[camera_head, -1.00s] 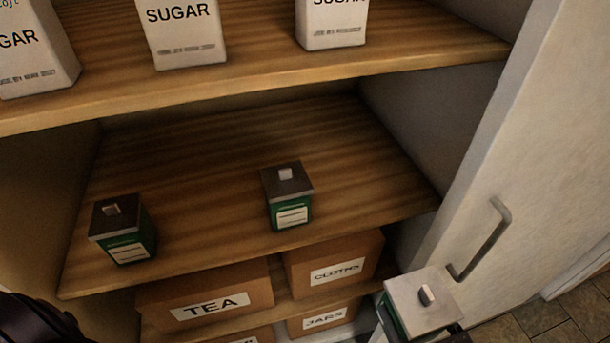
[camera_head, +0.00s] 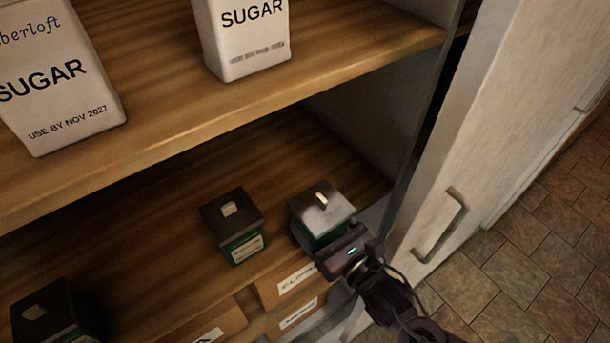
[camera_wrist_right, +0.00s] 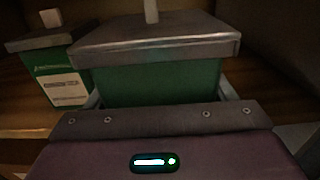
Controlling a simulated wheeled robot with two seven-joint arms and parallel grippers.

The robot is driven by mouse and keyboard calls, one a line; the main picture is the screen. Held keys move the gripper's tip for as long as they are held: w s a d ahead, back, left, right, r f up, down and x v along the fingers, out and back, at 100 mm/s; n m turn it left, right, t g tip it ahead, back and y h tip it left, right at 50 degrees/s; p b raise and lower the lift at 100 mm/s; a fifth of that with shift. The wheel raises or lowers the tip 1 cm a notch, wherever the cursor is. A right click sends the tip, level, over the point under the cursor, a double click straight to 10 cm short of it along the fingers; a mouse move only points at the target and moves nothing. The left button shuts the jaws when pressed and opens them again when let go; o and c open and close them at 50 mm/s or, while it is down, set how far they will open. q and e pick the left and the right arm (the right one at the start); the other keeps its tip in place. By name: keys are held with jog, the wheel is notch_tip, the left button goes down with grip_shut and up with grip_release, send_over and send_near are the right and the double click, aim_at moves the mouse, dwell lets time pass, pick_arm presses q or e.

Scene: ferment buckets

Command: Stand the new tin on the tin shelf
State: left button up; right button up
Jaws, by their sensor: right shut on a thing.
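The new tin (camera_head: 320,210) is green with a silver lid and a small knob. My right gripper (camera_head: 338,243) is shut on it, with the fingers on either side of its body in the right wrist view (camera_wrist_right: 160,98). The tin is at the right front part of the tin shelf (camera_head: 165,215); I cannot tell whether its base touches the board. A second green tin with a darker lid (camera_head: 233,226) stands just left of it, also seen in the right wrist view (camera_wrist_right: 62,75). A third tin (camera_head: 55,315) stands at the lower left. My left gripper is out of view.
White sugar packets (camera_head: 243,35) stand on the shelf above (camera_head: 330,75), whose front edge overhangs the tin shelf. Labelled cardboard boxes (camera_head: 290,285) sit below. The open door with its handle (camera_head: 438,225) is close on the right. Bare board lies behind the tins.

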aim_at(303, 193)
jog(key=x, duration=0.2)
jog(key=p+x, duration=0.1)
jog(key=x, duration=0.1)
jog(key=r+p+x, duration=0.1)
jog(key=x, duration=0.2)
jog(key=shift+w+d+r, duration=0.1)
jog(key=shift+w+d, duration=0.1)
jog(key=shift+d, duration=0.1)
jog(key=shift+w, duration=0.25)
jog(key=w, duration=0.1)
jog(key=w+d+p, duration=0.1)
jog(key=w, duration=0.1)
jog(key=shift+w+r, duration=0.15)
jog(key=shift+w, duration=0.05)
jog(key=shift+w+a+f+p, duration=0.1)
jog(key=shift+f+p, duration=0.35)
jog(key=shift+f, duration=0.05)
jog(key=shift+w+f, duration=0.1)
jog(key=shift+f, duration=0.25)
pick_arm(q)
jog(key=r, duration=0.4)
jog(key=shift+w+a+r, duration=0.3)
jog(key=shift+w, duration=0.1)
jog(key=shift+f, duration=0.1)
pick_arm(e)
jog(key=shift+f, duration=0.15)
